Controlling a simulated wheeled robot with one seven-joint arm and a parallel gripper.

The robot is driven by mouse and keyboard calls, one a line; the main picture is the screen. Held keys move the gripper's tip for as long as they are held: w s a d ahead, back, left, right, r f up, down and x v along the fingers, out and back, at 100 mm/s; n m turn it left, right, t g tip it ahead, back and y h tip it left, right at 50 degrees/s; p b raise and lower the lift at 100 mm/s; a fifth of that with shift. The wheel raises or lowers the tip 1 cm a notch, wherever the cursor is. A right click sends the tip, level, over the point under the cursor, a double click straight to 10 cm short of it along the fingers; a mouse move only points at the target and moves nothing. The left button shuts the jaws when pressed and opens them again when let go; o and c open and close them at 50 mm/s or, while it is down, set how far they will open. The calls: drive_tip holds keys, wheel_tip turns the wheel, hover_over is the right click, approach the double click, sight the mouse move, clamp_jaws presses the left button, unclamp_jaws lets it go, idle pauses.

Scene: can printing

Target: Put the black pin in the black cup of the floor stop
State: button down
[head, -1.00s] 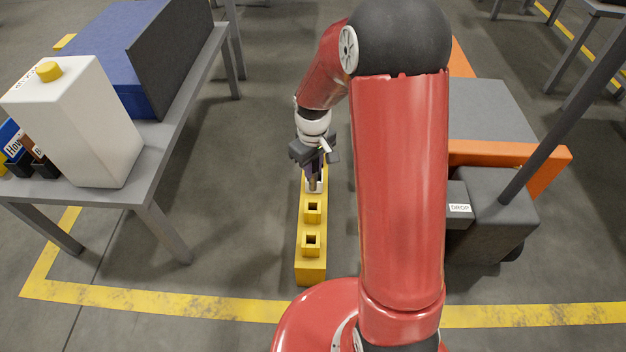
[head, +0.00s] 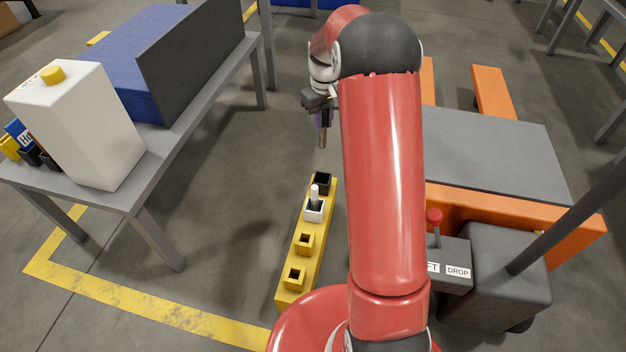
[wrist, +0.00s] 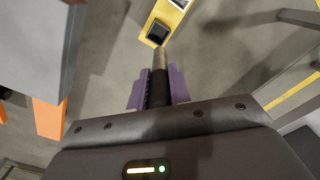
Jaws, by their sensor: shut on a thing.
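The floor stop is a yellow bar (head: 288,296) on the floor. Its black cup (head: 322,184) is at the far end and looks empty. Beside it, a white cup (head: 314,212) holds an upright white pin (head: 314,191). My gripper (head: 323,121) is past the bar's far end and above the floor, shut on the black pin (head: 323,140), whose bare metal end hangs down. In the wrist view, purple fingers (wrist: 158,91) grip the pin's black part (wrist: 158,88). The metal tip points toward the black cup (wrist: 159,33) but appears apart from it.
Two yellow cups (head: 304,243) occupy the bar's near part. A grey table (head: 152,180) with a white container (head: 75,125) stands left. On the right are an orange-and-grey cart (head: 495,155) and a control box (head: 450,262). Floor around the bar is open.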

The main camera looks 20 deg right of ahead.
wheel_tip(320, 180, down, 20)
drive_tip(key=b, duration=0.2)
drive_tip(key=shift+w+d, duration=0.3)
drive_tip(key=shift+w, duration=0.1)
drive_tip(key=shift+f, duration=0.1)
drive_tip(key=c, duration=1.3)
unclamp_jaws()
